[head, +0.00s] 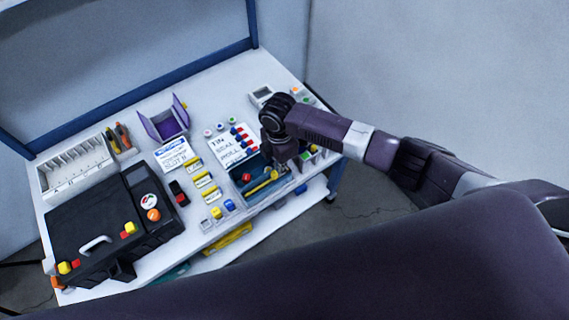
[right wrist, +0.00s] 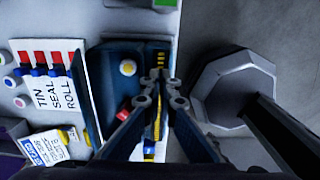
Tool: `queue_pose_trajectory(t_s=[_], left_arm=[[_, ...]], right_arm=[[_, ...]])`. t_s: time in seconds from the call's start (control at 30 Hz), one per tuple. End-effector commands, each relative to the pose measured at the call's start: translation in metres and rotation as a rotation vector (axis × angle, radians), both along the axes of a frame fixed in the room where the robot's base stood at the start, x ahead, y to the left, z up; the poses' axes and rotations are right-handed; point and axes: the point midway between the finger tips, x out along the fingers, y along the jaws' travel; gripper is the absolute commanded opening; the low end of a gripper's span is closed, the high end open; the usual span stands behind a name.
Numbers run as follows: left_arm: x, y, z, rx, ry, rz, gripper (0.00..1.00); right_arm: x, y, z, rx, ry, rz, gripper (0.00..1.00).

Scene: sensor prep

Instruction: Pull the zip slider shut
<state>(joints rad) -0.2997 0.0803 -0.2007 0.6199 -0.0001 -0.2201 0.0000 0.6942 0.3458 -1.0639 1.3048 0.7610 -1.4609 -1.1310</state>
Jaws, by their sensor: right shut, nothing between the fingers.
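A dark blue pouch (right wrist: 102,62) lies open on the table, and it also shows in the head view (head: 238,187). A yellow strip, apparently the zip (right wrist: 162,57), runs along its right edge in the right wrist view, partly covered by my fingers. I cannot make out the slider; my fingers may hide it. A round yellow-and-white item (right wrist: 128,68) and a red item (right wrist: 122,111) show in the pouch. My right gripper (right wrist: 160,80) is shut and empty, its tips over the zip line. It also shows in the head view (head: 283,162). My left gripper is not in view.
A card reading TIN SEAL ROLL (head: 225,147) lies beside the pouch. A black case (head: 95,215), a white rack (head: 75,168) and a purple holder (head: 165,122) stand further left. The table edge is close to the pouch, with floor beyond.

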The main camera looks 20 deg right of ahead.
Motion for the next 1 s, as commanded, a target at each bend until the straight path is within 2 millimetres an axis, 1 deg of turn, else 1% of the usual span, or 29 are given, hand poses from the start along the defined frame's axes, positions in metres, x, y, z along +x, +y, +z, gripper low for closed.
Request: queue_pose_trajectory(t_s=[0.1, 1.0], left_arm=[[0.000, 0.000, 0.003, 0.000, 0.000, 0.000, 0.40], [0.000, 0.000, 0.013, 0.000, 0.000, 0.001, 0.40]], right_arm=[[-0.003, 0.007, 0.001, 0.002, 0.001, 0.001, 0.00], [-0.018, 0.050, 0.000, 0.003, 0.001, 0.001, 0.00]])
